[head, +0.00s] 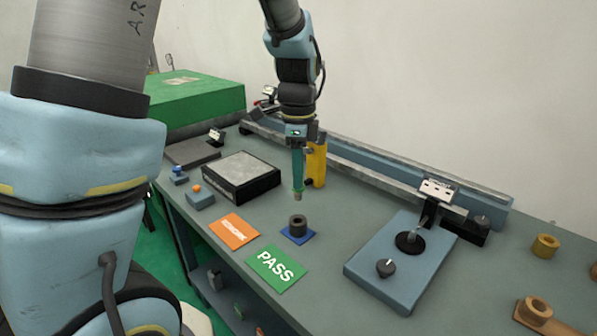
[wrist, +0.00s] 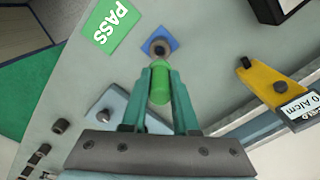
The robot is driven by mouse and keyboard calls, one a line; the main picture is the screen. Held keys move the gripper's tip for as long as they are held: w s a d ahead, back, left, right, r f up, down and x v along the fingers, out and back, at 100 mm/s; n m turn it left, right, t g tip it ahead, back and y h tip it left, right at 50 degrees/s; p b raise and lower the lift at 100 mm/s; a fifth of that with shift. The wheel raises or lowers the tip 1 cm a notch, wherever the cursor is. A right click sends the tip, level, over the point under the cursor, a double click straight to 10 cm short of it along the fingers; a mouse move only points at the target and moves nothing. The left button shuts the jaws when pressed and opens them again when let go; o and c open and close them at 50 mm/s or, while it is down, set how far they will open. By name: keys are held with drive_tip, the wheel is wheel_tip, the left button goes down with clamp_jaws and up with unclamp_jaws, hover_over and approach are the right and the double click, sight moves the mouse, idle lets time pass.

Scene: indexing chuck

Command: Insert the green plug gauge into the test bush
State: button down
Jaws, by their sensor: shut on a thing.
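My gripper (head: 298,175) hangs upright over the bench, its teal fingers shut on the green plug gauge (wrist: 160,88). The gauge's greyish lower end (head: 298,195) points down below the fingertips in the head view. The test bush (head: 297,225) is a short dark ring standing on a small blue square pad (head: 298,240). The gauge end is above the bush, with a visible gap between them in the head view. In the wrist view the bush (wrist: 158,48) lies just beyond the gauge, its dark hole in sight. The fingers hide part of the gauge.
A green PASS card (head: 277,268) and an orange card (head: 234,231) lie left of the bush. A black block (head: 240,180) sits behind them. A yellow post (head: 316,163) stands close behind my gripper. A blue fixture (head: 375,285) with knobs is on the right.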

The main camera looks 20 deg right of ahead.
sight(297, 199)
drive_tip(key=shift+f, duration=0.1)
drive_tip(key=shift+f+b, duration=1.7)
drive_tip(key=shift+f, duration=0.65)
drive_tip(key=shift+f+b, duration=1.2)
drive_tip(key=shift+f, duration=0.85)
idle(1.5)
drive_tip(key=shift+r, duration=0.15)
idle(1.0)
